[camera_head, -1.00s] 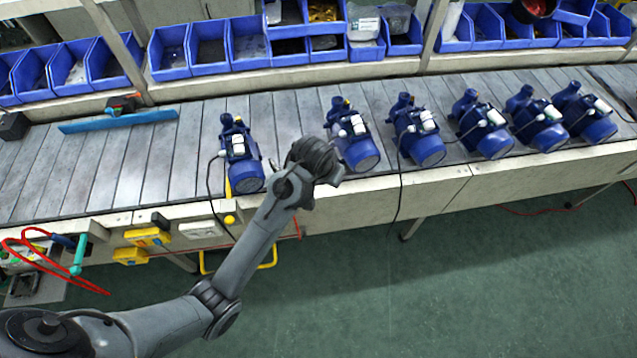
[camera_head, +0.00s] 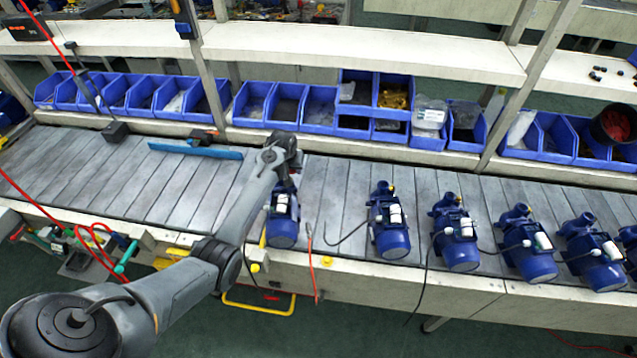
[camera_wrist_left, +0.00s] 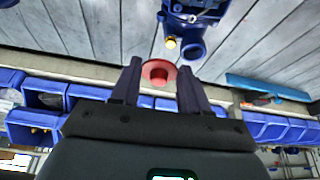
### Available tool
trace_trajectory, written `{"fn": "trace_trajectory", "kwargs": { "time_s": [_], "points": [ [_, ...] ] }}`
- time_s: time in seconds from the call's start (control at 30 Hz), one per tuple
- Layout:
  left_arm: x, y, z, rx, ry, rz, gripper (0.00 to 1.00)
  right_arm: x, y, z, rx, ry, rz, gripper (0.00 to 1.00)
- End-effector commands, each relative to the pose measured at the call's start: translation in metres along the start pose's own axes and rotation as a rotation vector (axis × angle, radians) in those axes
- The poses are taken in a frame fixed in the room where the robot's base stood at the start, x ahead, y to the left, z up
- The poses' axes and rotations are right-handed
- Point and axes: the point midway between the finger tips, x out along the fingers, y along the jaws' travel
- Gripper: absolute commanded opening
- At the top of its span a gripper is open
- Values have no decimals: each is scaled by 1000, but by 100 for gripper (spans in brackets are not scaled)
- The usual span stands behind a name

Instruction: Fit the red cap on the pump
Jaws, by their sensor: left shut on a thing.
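The red cap (camera_wrist_left: 158,72) is a round, flanged piece held between the fingertips of my left gripper (camera_wrist_left: 159,66) in the left wrist view. The leftmost blue pump (camera_head: 283,226) lies on the conveyor in the head view, just below my left wrist. My arm hides its far end there. In the left wrist view the pump (camera_wrist_left: 192,22) is ahead of the fingers, with a blue round port and a small yellow fitting. The cap looks apart from the port. The cap and fingertips are hidden in the head view. My right gripper is not in view.
More blue pumps (camera_head: 388,225) stand in a row to the right on the slatted conveyor (camera_head: 130,195). Blue bins (camera_head: 320,108) line the back edge. A blue bar-like tool (camera_head: 195,149) lies on the conveyor to the left, where the belt is mostly clear.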

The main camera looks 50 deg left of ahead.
Motion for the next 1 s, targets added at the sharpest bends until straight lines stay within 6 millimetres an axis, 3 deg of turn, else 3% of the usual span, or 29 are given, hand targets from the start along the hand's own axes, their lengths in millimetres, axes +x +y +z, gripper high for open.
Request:
{"fn": "trace_trajectory", "kwargs": {
  "time_s": [0.1,0.3,0.67,1.0],
  "points": [
    [-3,-28,-17,-60,0,-21,17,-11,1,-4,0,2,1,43],
    [-2,-53,-27,-114,0,-38,17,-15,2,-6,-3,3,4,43],
    [11,-57,-24,-125,1,-41,17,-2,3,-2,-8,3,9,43],
    [37,-57,-13,-123,0,-41,17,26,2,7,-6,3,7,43]
  ]
}}
